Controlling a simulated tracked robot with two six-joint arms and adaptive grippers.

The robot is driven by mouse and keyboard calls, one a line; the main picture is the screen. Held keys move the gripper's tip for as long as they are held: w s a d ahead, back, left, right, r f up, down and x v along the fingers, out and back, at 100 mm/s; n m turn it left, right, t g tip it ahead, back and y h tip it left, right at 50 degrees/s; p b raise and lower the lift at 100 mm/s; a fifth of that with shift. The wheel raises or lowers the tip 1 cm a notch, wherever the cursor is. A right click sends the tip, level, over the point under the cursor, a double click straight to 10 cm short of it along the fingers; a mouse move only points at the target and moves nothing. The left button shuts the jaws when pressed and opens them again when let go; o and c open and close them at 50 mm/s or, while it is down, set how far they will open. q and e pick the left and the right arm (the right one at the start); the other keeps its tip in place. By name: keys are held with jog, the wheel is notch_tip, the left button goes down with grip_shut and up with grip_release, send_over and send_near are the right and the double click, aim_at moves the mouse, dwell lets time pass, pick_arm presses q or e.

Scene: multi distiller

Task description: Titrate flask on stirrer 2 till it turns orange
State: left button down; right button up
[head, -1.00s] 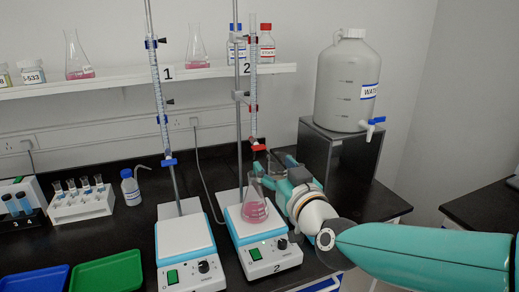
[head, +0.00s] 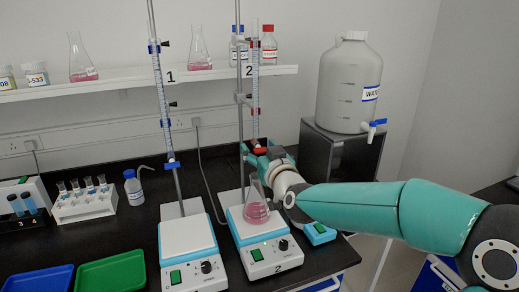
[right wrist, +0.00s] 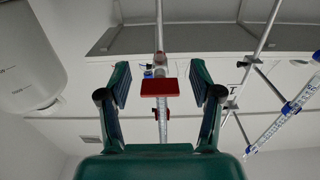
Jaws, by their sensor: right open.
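The conical flask (head: 256,212) with pink liquid stands upright on the white top of stirrer 2 (head: 268,257). Above it, the burette with red fittings (head: 255,100) hangs on the rear stand. Its red stopcock (head: 260,150) is partly hidden by my right gripper (head: 253,153), which is at stopcock height, above and just behind the flask. In the right wrist view, the open fingers of my right gripper (right wrist: 160,84) lie on either side of the red stopcock handle (right wrist: 160,88), with gaps on both sides. My left gripper is not in view.
Stirrer 1 (head: 188,268) stands to the left with a bare top and a blue-fitted burette (head: 163,100) above it. A water carboy (head: 347,85) sits on a dark box at right. A wash bottle (head: 133,188), a tube rack (head: 84,205) and trays are at left.

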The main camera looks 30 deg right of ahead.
jog(key=c, duration=1.2)
jog(key=shift+f+m+b, duration=0.15)
jog(key=shift+m+b, duration=0.15)
jog(key=shift+b, duration=0.25)
jog(key=shift+m+b, duration=0.85)
jog(key=shift+m, duration=0.35)
